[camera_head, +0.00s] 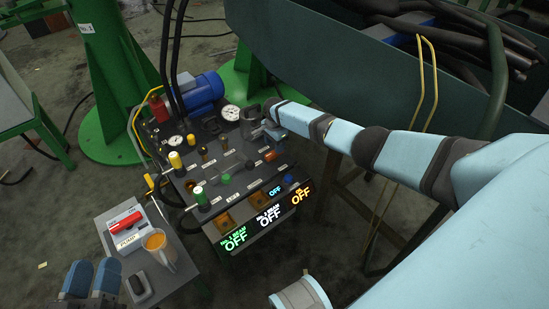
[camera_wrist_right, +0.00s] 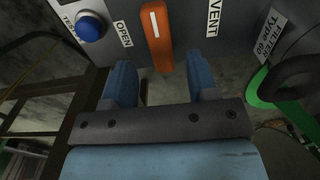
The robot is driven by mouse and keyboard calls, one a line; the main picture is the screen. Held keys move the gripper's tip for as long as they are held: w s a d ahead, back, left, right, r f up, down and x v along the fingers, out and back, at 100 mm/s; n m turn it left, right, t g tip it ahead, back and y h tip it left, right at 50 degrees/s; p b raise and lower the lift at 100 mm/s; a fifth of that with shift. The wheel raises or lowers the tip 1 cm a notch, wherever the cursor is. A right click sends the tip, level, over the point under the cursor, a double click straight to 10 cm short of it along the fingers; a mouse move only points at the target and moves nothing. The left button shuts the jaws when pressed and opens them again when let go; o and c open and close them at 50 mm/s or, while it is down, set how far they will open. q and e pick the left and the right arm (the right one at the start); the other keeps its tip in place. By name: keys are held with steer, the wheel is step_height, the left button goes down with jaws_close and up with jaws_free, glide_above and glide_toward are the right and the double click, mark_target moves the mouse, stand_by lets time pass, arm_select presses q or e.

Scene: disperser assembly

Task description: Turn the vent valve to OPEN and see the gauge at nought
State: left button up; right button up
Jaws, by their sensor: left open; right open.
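The vent valve's orange lever (camera_wrist_right: 157,35), with a white line along it, is upright in the right wrist view between an OPEN label (camera_wrist_right: 123,33) and a VENT label (camera_wrist_right: 212,18). My right gripper (camera_wrist_right: 159,63) is open, its blue fingers on either side of the lever's near end; contact cannot be told. In the head view an orange handle (camera_head: 270,156) shows just below my right gripper (camera_head: 270,131). A white round gauge (camera_head: 231,113) stands at the console's back; its needle is too small to read. My left gripper (camera_head: 92,279) is open and empty at the lower left.
The console (camera_head: 225,170) carries several knobs and lit OFF signs. A blue knob (camera_wrist_right: 91,27) sits left of the lever. A green bin overhangs upper right.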

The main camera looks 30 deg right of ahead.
step_height(320, 180, down, 3)
steer(key=shift+r+b, duration=0.1)
steer(key=shift+b, duration=0.9)
arm_select(q)
steer(key=shift+m+g, duration=0.6)
steer(key=shift+g, duration=0.2)
steer(key=shift+w+f+b, duration=0.15)
steer(key=shift+f+b, duration=0.25)
steer(key=shift+f, duration=0.85)
steer(key=shift+w+f+b, duration=0.1)
steer(key=shift+f+b, duration=0.25)
steer(key=shift+f, duration=0.85)
arm_select(e)
steer(key=shift+f, duration=0.65)
arm_select(q)
steer(key=shift+r, duration=0.1)
arm_select(e)
steer(key=c, duration=0.9)
